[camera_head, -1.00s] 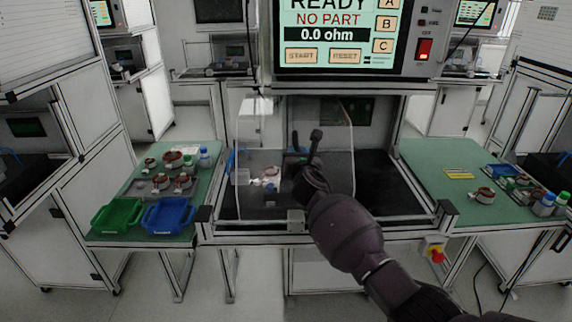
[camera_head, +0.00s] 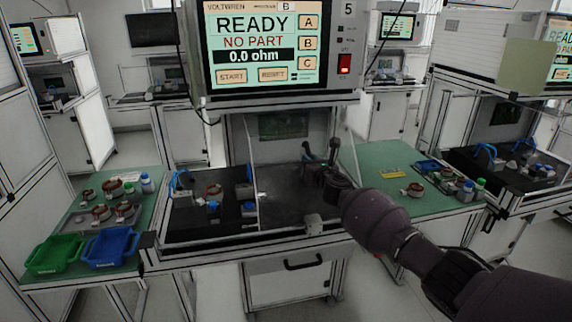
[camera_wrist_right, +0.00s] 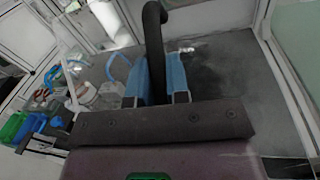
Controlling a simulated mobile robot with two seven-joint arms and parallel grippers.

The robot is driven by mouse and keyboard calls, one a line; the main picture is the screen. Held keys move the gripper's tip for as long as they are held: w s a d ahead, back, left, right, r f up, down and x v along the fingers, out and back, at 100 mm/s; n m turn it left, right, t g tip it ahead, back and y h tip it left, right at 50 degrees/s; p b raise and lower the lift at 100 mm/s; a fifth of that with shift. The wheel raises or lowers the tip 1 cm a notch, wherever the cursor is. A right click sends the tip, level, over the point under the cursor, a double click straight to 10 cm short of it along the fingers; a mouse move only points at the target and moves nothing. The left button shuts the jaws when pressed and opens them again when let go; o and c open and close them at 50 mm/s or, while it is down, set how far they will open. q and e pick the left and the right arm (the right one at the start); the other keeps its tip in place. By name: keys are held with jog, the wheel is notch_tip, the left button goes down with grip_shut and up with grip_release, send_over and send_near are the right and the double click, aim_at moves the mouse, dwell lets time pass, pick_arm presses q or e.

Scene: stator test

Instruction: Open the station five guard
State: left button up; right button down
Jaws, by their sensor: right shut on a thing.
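The station five guard (camera_head: 285,180) is a clear upright panel at the front of the test station. Its left edge stands near the middle of the bay, and the left part of the bay is uncovered. My right gripper (camera_head: 322,164) reaches in from the right at the guard. In the right wrist view, its blue finger pads (camera_wrist_right: 160,82) are closed on the guard's black upright handle (camera_wrist_right: 154,45). The handle's lower end is hidden by the gripper. My left gripper is not in view.
A tester screen (camera_head: 265,45) above reads READY, NO PART, 0.0 ohm. The fixture (camera_head: 213,192) sits in the left of the bay. Green side tables hold a green bin (camera_head: 55,252), a blue bin (camera_head: 110,246), copper-wound parts and bottles.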

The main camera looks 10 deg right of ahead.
jog(key=shift+d+f, duration=0.1)
jog(key=shift+d, duration=1.75)
jog(key=c, duration=1.4)
grip_release()
